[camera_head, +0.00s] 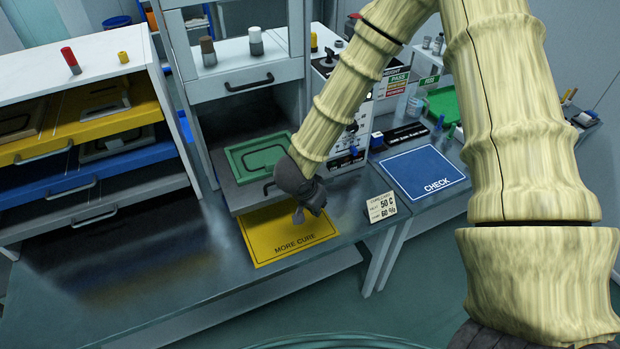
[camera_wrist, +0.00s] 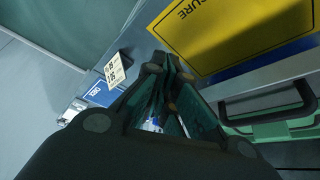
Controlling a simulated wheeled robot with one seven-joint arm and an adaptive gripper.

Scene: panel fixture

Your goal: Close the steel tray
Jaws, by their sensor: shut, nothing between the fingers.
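A grey steel tray (camera_head: 236,200) sticks out of the white cabinet, with a green frame (camera_head: 262,158) lying in it. Another grey steel tray (camera_head: 130,199) is the lowest in the left rack, under the blue one; I cannot tell which one the task means. My gripper (camera_head: 299,215) is shut and empty. It hangs over the yellow MORE CURE mat, just in front and to the right of the cabinet's tray, whose right part my arm hides. In the wrist view my gripper (camera_wrist: 168,75) points toward the mat's edge, with a dark handle (camera_wrist: 270,108) at right.
The yellow mat (camera_head: 262,246) lies on the bench below my gripper. A small sign (camera_head: 381,206) stands to its right, then a blue CHECK mat (camera_head: 424,178). The left rack has yellow (camera_head: 90,137) and blue (camera_head: 40,190) trays. The bench front at left is clear.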

